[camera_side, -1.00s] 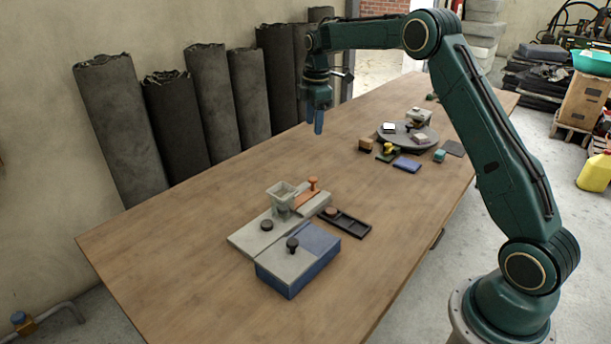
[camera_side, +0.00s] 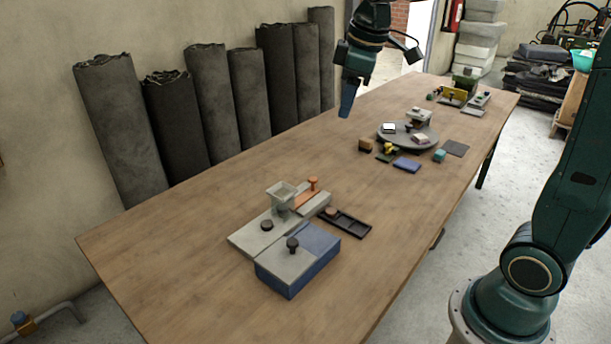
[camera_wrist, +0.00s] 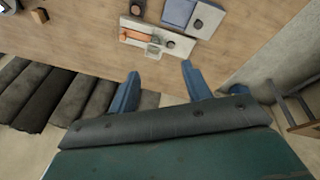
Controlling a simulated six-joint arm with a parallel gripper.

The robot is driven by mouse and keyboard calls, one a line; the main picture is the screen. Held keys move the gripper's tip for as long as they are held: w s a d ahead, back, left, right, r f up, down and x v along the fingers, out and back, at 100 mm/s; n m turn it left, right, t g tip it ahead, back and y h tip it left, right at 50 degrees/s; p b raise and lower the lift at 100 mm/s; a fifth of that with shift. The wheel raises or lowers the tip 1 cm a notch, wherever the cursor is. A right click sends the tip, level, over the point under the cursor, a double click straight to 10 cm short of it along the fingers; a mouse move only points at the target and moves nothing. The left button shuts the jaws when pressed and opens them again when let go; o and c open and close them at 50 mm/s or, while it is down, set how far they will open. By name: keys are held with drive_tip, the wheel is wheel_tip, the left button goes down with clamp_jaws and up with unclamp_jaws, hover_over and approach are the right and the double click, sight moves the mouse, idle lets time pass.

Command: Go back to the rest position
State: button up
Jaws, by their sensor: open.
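My gripper (camera_side: 347,100) hangs in the air above the far left edge of the wooden table (camera_side: 180,245) in the side view, with its fingers pointing down. In the wrist view its two blue fingers (camera_wrist: 158,88) stand wide apart with nothing between them. It touches no object. The wrist view looks past the fingers at the table, the wall and the dark rolls.
A blue-and-grey box (camera_side: 297,262) and a grey block with a hopper (camera_side: 282,195) stand on the near table. A black tray (camera_side: 345,223) lies beside them. A round grey turntable (camera_side: 395,138) bears small items farther back. Dark sheet rolls (camera_side: 120,130) lean on the wall.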

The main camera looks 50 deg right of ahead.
drive_tip(key=s+a+f+m+t, duration=0.1)
drive_tip(key=s+a+f+m, duration=0.1)
drive_tip(key=s, duration=0.8)
drive_tip(key=s+a+f+m+t, duration=0.1)
drive_tip(key=s+a+f+m, duration=0.1)
drive_tip(key=s, duration=0.8)
drive_tip(key=shift+a+f+m+y, duration=0.3)
drive_tip(key=shift+a+f+m, duration=0.1)
drive_tip(key=shift+a+m, duration=0.5)
